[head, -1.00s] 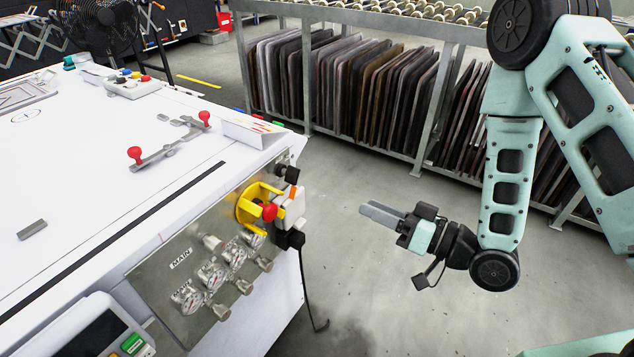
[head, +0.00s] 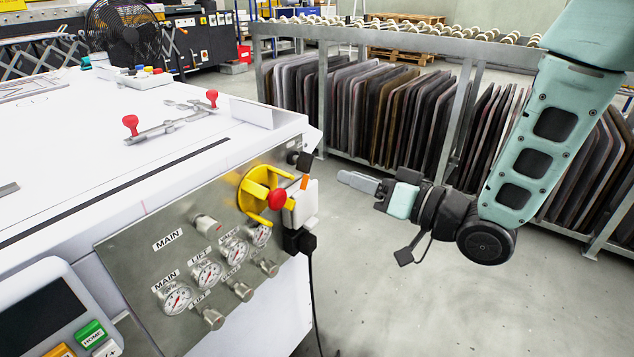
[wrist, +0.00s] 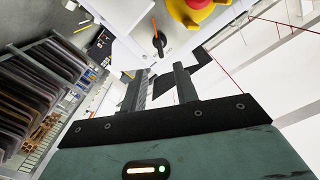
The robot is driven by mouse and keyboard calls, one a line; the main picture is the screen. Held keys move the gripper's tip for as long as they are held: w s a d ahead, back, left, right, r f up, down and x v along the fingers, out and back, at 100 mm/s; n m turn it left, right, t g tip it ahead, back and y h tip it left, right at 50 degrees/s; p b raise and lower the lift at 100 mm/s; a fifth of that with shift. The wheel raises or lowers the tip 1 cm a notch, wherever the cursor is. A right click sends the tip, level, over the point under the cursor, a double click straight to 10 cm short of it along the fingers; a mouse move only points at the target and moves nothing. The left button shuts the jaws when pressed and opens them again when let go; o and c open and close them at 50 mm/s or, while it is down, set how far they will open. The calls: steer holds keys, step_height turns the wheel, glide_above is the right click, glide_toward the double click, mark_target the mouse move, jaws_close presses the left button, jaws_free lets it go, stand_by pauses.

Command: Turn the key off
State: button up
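A small white box (head: 302,204) sits at the right corner of the machine's control panel, with an orange piece (head: 305,182) on it. In the wrist view a black key-like switch (wrist: 158,42) stands on the white box's face (wrist: 135,18), with a thin orange strip (wrist: 153,22) beside it. The switch's face is turned away in the head view. My gripper (head: 346,179) is in the air to the right of the box, pointing at it with a gap between. In the wrist view its fingers (wrist: 159,70) are apart with nothing held, and the switch lies beyond them.
A yellow guard with a red button (head: 277,199) juts out just left of the box. Gauges and knobs (head: 208,274) fill the panel (head: 130,250). A black plug and cable (head: 301,241) hang below the box. A roller rack with panels (head: 400,110) stands behind.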

mark_target(312, 163)
steer(key=x, duration=0.8)
steer(key=shift+w+a, duration=0.25)
steer(key=shift+a, duration=0.1)
jaws_close()
